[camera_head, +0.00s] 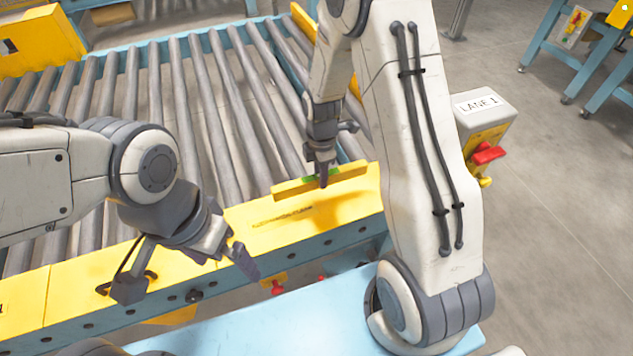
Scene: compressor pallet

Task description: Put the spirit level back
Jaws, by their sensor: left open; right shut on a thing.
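The spirit level (349,171) is a yellow bar with a green vial near its middle. My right gripper (322,180) is shut on it around the middle and holds it roughly level, above the yellow plate (345,215) at the conveyor's near edge. A shadow lies on the plate below, so the level appears apart from it. My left gripper (190,275) is open and empty over the yellow edge to the left, with its fingers spread. Dark printed lettering on the plate is partly readable at best.
The roller conveyor (145,95) fills the back left. A post labelled LANE 1 (486,110) with a red switch (488,153) stands right of my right arm. A light blue surface (250,325) lies in front. Grey floor (560,230) is open at right.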

